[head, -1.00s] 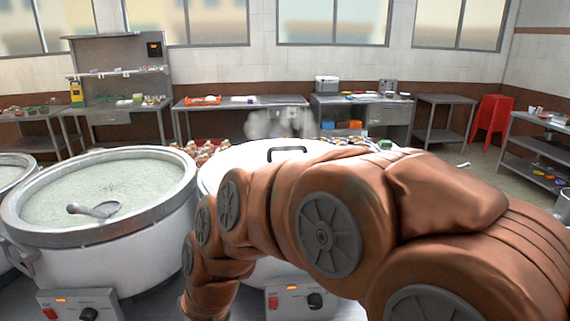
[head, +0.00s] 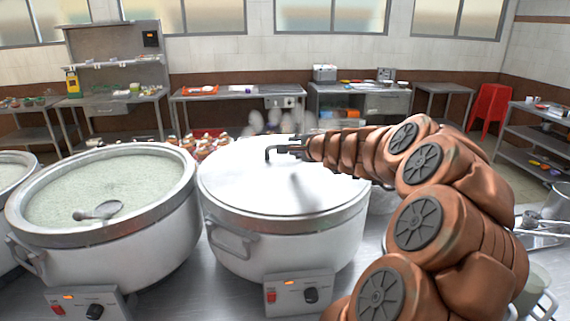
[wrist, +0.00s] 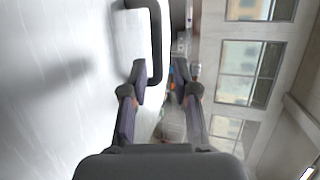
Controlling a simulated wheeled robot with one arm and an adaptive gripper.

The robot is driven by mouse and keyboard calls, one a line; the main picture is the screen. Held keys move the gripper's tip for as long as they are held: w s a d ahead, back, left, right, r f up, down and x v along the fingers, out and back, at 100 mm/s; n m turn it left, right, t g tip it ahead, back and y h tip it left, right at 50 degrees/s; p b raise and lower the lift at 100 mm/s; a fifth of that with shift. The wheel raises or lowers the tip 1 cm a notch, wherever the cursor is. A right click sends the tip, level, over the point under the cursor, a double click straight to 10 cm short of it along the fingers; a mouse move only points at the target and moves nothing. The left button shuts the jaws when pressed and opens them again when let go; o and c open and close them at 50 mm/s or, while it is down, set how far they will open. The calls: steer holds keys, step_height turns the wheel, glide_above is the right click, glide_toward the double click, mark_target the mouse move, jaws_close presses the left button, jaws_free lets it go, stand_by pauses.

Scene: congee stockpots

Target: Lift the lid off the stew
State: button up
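The right-hand stockpot (head: 290,240) has a pale flat lid (head: 230,180) resting on its rim. The lid's black loop handle (head: 267,153) stands near its far side and shows large in the wrist view (wrist: 156,40). My gripper (head: 284,149) is level with the handle, reaching in from the right. In the wrist view my gripper (wrist: 160,76) is open, its fingertips apart, with the near end of the handle bar appearing between them. I cannot tell whether a finger touches it. The stew in this pot is hidden under the lid.
An uncovered pot (head: 110,190) of pale congee with a ladle (head: 98,211) stands close on the left. Control boxes (head: 290,293) sit in front of the pots. Small containers (head: 205,143) stand behind. Clear glassware (head: 555,205) is at the right edge.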

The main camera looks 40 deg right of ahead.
mark_target(285, 156)
steer(key=shift+f+p+x, duration=0.2)
steer(key=shift+p+x, duration=0.5)
steer(key=shift+x, duration=3.2)
steer(key=shift+s+a, duration=0.1)
steer(key=shift+a, duration=0.05)
jaws_close()
